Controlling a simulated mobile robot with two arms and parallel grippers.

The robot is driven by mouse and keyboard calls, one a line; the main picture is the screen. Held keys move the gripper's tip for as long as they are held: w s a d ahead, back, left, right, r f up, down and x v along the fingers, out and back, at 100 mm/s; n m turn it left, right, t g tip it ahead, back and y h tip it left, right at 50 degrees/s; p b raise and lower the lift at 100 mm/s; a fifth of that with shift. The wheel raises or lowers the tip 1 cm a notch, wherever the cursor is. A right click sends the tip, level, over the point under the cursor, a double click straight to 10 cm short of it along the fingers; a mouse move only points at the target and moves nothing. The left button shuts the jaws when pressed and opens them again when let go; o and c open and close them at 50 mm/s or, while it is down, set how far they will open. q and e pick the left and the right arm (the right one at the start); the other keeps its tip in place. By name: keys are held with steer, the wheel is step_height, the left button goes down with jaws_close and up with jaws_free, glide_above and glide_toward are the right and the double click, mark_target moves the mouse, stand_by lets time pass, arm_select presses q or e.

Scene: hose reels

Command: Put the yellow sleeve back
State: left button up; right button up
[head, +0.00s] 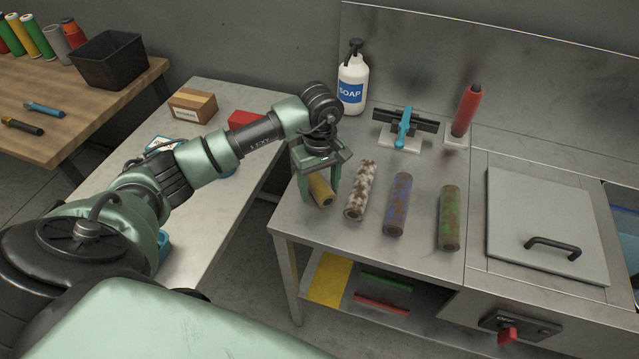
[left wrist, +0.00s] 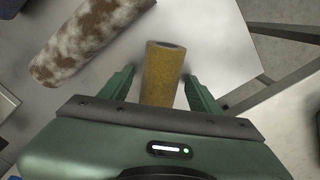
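The yellow sleeve (head: 321,190) lies on the metal bench near its left edge, the leftmost in a row of sleeves. It also shows in the left wrist view (left wrist: 163,78), with its open end facing away from the palm. My left gripper (head: 317,181) is over it, pointing down, with one finger on each side. In the left wrist view the fingers (left wrist: 158,74) stand apart with a gap on both sides of the sleeve. Part of the sleeve is hidden under the gripper. My right gripper is not in view.
A brown-and-white sleeve (head: 359,190), a blue one (head: 397,205) and a green one (head: 449,218) lie to the right. Behind are a soap bottle (head: 352,84), a blue-handled fixture (head: 403,130) and a red cylinder on a stand (head: 466,110). A lidded basin (head: 545,225) is at right.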

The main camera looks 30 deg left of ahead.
arm_select(q)
steer(key=shift+r, duration=0.15)
step_height(320, 180, up, 12)
steer(key=b, duration=0.2)
stand_by(0.5)
